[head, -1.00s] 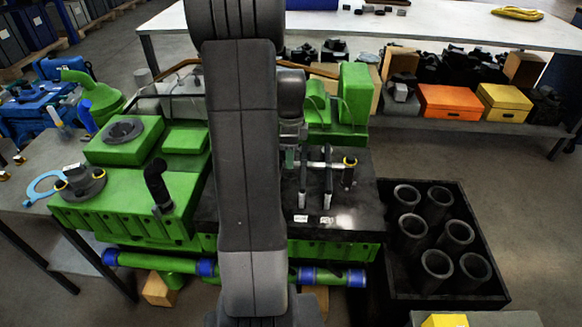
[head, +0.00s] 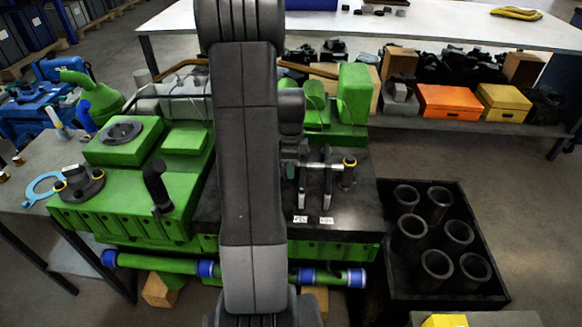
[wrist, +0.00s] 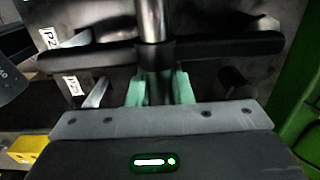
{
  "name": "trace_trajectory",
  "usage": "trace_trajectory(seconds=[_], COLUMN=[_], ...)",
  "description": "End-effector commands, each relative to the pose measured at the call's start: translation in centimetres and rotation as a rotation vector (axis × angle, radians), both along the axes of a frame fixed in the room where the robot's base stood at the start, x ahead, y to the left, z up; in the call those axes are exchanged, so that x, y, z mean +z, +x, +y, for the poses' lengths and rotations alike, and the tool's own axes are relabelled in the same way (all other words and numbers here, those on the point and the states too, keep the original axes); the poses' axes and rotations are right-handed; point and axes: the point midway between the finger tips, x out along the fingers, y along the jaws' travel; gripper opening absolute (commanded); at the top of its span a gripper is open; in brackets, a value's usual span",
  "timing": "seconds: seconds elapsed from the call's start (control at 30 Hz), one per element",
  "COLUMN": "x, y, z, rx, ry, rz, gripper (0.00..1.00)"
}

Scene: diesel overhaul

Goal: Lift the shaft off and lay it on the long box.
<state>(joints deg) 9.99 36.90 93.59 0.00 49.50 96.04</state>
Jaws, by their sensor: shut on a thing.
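The shaft (wrist: 152,18) is a round, shiny metal rod. In the wrist view it runs from the top edge down to my gripper (wrist: 161,88), crossing a dark cross bar (wrist: 225,48). The gripper's pale green fingers are shut on the shaft, one on each side. In the head view my gripper (head: 290,168) is partly hidden by my arm, low over the black top of the green engine. Two metal uprights (head: 327,185) stand there at the shaft. I cannot tell whether the shaft still touches them. I cannot pick out the long box for certain.
A black crate (head: 475,195) with several upright dark cylinders stands right of the engine. A green pipe with blue ends (head: 160,263) runs along its front. Orange (head: 455,102) and yellow (head: 505,102) boxes sit on a shelf behind. Two white tags (head: 326,221) lie on the black top.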

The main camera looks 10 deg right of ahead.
Motion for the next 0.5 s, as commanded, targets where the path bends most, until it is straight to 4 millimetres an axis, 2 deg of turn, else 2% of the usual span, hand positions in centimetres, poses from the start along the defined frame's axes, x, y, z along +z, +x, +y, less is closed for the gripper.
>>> trace_trajectory(seconds=[0.27,0.5], x=[1.2,5.3], y=[0.1,0.2], z=[0.0,0.0], rx=[0.000,0.000], ry=[-0.001,-0.002], rz=[-0.005,-0.008], gripper=[0.00,0.00])
